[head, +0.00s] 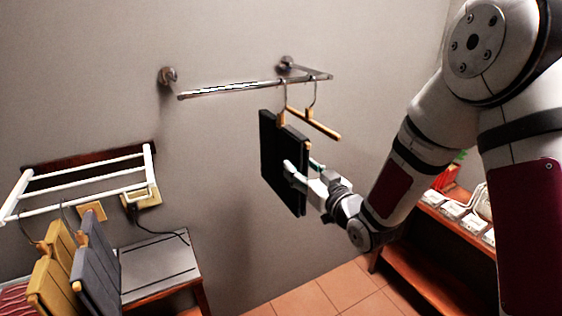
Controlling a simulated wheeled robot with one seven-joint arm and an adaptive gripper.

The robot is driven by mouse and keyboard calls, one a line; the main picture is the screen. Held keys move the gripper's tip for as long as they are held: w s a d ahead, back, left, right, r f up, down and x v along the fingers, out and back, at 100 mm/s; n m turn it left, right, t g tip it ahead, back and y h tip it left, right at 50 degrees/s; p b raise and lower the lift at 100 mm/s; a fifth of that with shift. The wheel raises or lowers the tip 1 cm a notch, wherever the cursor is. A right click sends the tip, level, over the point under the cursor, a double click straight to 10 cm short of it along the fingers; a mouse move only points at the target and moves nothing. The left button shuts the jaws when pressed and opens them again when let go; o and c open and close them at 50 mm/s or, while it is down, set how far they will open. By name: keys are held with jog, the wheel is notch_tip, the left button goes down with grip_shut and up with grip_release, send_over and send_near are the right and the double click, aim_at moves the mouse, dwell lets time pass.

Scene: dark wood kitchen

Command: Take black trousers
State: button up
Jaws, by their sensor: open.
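The black trousers (282,160) hang folded over a wooden hanger (281,118) on the metal wall rail (235,88). My gripper (290,170) is open at the right side of the trousers, with a light finger showing against the dark cloth. The other finger is hard to make out, and I cannot tell whether the cloth lies between them. A second, bare wooden hanger (318,125) hangs on the same rail, just right of the trousers and above my gripper.
A white rack (85,180) at left holds yellow trousers (52,275) and grey trousers (95,265) on hangers. A small grey-topped table (160,262) stands below. A wooden shelf (420,255) with several items is at lower right. The wall area left of the black trousers is clear.

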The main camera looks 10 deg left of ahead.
aim_at(281, 142)
jog(key=x, duration=0.5)
jog(key=shift+w+d+f+p, duration=0.15)
jog(key=shift+d+p, duration=0.1)
jog(key=shift+p, duration=0.15)
grip_shut()
